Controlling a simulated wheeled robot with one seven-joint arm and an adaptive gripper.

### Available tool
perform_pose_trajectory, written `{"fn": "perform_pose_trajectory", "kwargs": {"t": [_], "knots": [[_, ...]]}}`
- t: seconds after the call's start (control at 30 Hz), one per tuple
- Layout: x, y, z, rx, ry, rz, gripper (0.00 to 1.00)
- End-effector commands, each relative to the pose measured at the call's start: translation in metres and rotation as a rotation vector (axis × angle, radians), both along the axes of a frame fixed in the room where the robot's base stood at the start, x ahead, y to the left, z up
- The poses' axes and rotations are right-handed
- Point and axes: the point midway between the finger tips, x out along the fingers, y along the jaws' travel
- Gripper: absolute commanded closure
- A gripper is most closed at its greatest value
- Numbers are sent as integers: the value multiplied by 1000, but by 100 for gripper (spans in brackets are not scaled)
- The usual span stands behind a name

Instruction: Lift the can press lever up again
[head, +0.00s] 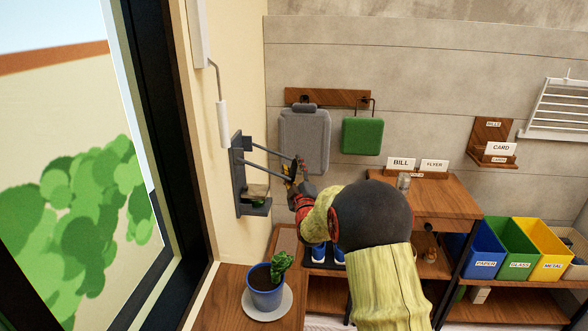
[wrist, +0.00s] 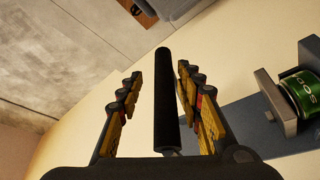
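The grey can press (head: 240,170) is mounted on the cream wall beside the window. Its two lever bars (head: 265,150) reach out to the right, sloping slightly down, to a dark handle near my gripper (head: 295,173). In the wrist view the black lever handle (wrist: 166,100) runs lengthwise between the fingers of my gripper (wrist: 160,72). The fingers are apart, with a clear gap on the left and a narrower one on the right. A green can (wrist: 302,92) sits in the press beside a grey plate (wrist: 275,102); in the head view it is small and low in the press.
A potted plant (head: 266,285) stands below the press. Blue, green and yellow bins (head: 550,253) stand at the right.

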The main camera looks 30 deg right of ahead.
Motion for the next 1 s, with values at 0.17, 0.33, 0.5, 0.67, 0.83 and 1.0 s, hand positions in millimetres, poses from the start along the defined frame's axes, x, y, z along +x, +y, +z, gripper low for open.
{"fn": "perform_pose_trajectory", "kwargs": {"t": [0.17, 0.33, 0.5, 0.67, 0.83, 1.0], "knots": [[0, 0, 0, 0, 0, 0, 71], [0, 0, 0, 0, 0, 0, 80], [0, 0, 1, 0, -2, -1, 90], [-1, -1, 2, 0, -3, -2, 99], [-1, -1, 2, -1, -5, -2, 100], [-1, -2, 3, -1, -6, -3, 100]]}}
